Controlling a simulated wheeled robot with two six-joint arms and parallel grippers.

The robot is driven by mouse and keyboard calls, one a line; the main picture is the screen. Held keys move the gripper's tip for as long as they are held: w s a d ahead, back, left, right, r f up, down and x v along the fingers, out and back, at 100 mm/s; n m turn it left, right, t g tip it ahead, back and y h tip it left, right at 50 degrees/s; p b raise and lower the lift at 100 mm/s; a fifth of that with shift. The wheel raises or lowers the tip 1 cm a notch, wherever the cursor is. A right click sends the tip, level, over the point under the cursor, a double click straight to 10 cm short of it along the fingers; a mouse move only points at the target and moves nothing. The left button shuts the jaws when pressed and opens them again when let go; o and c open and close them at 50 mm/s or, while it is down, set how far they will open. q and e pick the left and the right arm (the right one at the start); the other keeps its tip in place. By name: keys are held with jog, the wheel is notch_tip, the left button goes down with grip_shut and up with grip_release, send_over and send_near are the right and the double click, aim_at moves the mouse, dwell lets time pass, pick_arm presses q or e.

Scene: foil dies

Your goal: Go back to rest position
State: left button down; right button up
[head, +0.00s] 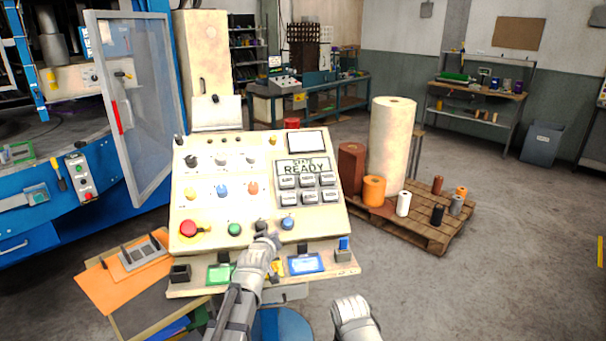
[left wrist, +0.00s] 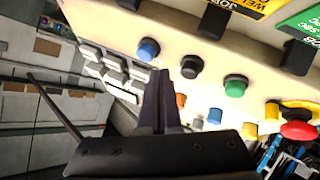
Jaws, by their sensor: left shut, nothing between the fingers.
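My left gripper (head: 268,238) is at the lower part of the cream control panel (head: 205,170), close to the black button (head: 261,225). In the left wrist view my left gripper's fingers (left wrist: 159,75) are together with nothing between them. Their tips lie between the blue button (left wrist: 148,49) and the black button in the picture; I cannot tell whether they touch the panel.
A red stop button (head: 188,228) and several coloured knobs stick out of the panel. A ledge with card holders (head: 342,268) lies below it. A blue machine (head: 30,240) with an open clear door (head: 150,110) stands left. A pallet (head: 430,235) with rolls stands right, with open floor beyond.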

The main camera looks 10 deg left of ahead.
pick_arm(q)
jog(key=s+d+f+m+g+h, duration=0.1)
jog(key=s+d+f+m+g, duration=0.25)
jog(key=s+d+f, duration=0.4)
jog(key=s+d+f+m+g, duration=0.1)
jog(key=s+f+m+g, duration=0.1)
jog(key=s, duration=0.6)
jog(key=s+d+f+m+g+y, duration=0.1)
jog(key=s+d+f+m+g, duration=0.1)
jog(key=s+g, duration=0.3)
jog(key=s+d+f+m+g+y, duration=0.1)
jog(key=s+f+m+g, duration=0.1)
jog(key=s, duration=0.9)
jog(key=shift+s+d+g, duration=0.2)
jog(key=shift+d+g, duration=0.1)
jog(key=shift+g, duration=0.45)
